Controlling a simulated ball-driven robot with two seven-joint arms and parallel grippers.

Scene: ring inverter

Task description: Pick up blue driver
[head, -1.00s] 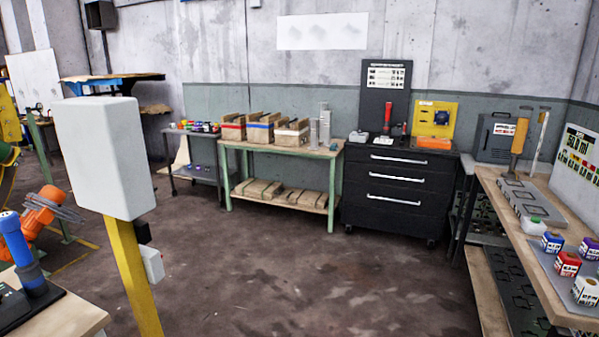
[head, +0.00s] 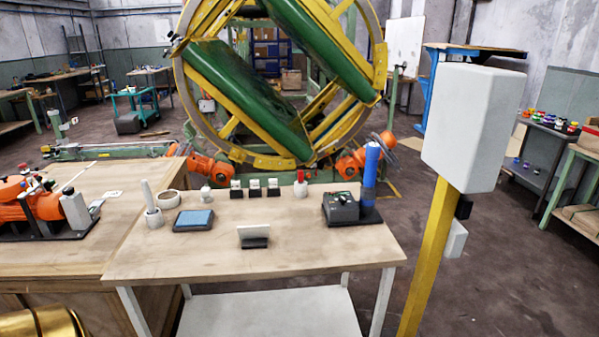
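The blue driver (head: 371,162) stands upright at the right end of the wooden table. It is a blue cylinder with a darker blue lower part. Its foot is on a flat black base (head: 372,217), beside a dark grey box (head: 340,208). Neither of my grippers is in view.
The wooden table (head: 270,258) also holds a tablet (head: 194,220), a small stand (head: 253,236), a tape roll (head: 169,199) and small items. A yellow post (head: 428,255) with a white box stands right of it. A large green-and-yellow ring machine (head: 262,90) rises behind.

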